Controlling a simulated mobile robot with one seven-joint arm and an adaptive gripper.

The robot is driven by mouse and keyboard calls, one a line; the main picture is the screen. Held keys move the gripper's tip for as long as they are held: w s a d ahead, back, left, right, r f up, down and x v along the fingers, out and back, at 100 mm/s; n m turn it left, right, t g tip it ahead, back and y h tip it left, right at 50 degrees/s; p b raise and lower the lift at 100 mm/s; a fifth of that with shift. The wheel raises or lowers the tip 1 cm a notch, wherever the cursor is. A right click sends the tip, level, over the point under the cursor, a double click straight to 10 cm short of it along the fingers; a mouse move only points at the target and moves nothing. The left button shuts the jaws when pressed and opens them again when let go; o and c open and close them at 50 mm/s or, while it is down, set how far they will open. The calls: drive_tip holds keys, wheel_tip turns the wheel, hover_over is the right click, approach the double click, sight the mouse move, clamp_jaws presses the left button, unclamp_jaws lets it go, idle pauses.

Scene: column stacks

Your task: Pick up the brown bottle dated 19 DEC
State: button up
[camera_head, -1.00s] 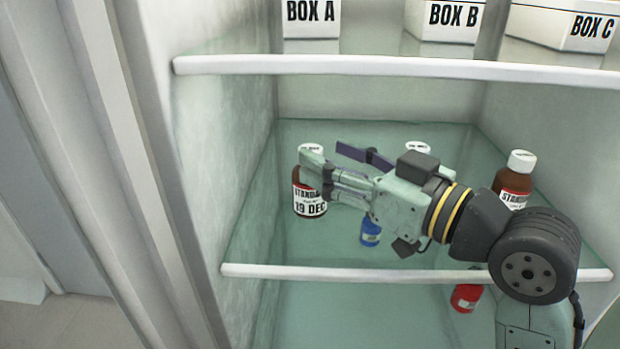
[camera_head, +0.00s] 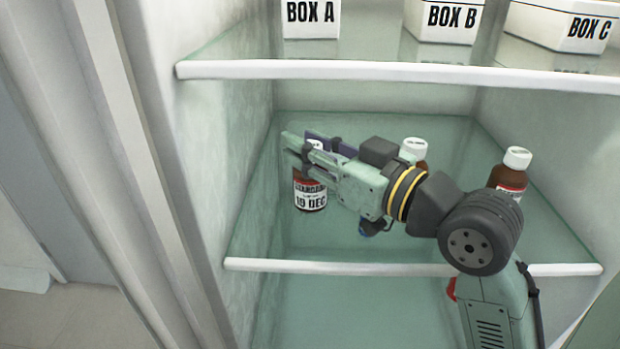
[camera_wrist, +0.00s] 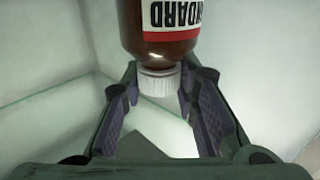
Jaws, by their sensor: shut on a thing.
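The brown bottle dated 19 DEC (camera_head: 310,198) stands upright at the left of the middle glass shelf. Its red and white label faces the head camera; my gripper partly covers its cap and upper part. My gripper (camera_head: 302,146) reaches in from the right at cap height, and its fingers are closed around the bottle's top. In the wrist view the bottle (camera_wrist: 168,42) appears upside down, with its white ribbed cap (camera_wrist: 160,82) between the purple finger pads.
Two other white-capped brown bottles, one partly hidden behind my arm (camera_head: 418,148) and one at right (camera_head: 508,174), stand on the same shelf. The upper shelf edge (camera_head: 400,70) and left wall (camera_head: 225,160) bound the space.

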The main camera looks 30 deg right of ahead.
clamp_jaws()
idle(0.6)
